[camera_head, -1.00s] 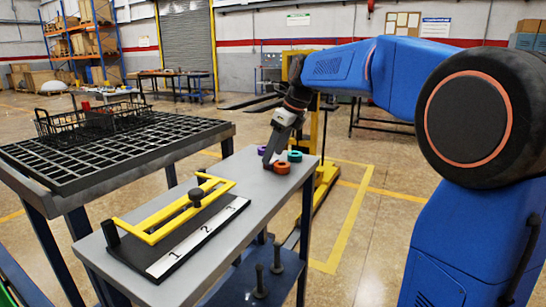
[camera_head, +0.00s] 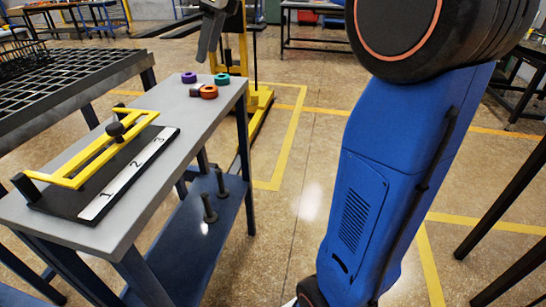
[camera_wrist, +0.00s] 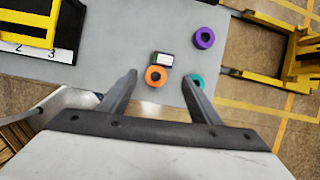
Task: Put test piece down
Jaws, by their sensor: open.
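My gripper (camera_head: 206,50) is open and raised above the far end of the grey table; the wrist view shows its two spread fingers with an empty gap (camera_wrist: 158,76). Below lie an orange ring (camera_head: 209,92) and a small block with a pale label (camera_wrist: 162,58). The block is close beside the orange ring, which also shows in the wrist view (camera_wrist: 155,75); whether they touch is unclear. A purple ring (camera_head: 189,77) and a teal ring (camera_head: 222,79) lie nearby. The right finger partly covers the teal ring in the wrist view.
A black fixture with a yellow frame (camera_head: 97,150) and a strip numbered 1 to 3 (camera_head: 125,170) occupies the near table top (camera_head: 178,105). A black grid table (camera_head: 95,75) stands left. Two dark bolts (camera_head: 208,207) stand on the blue lower shelf. A yellow lifter (camera_head: 236,60) is behind.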

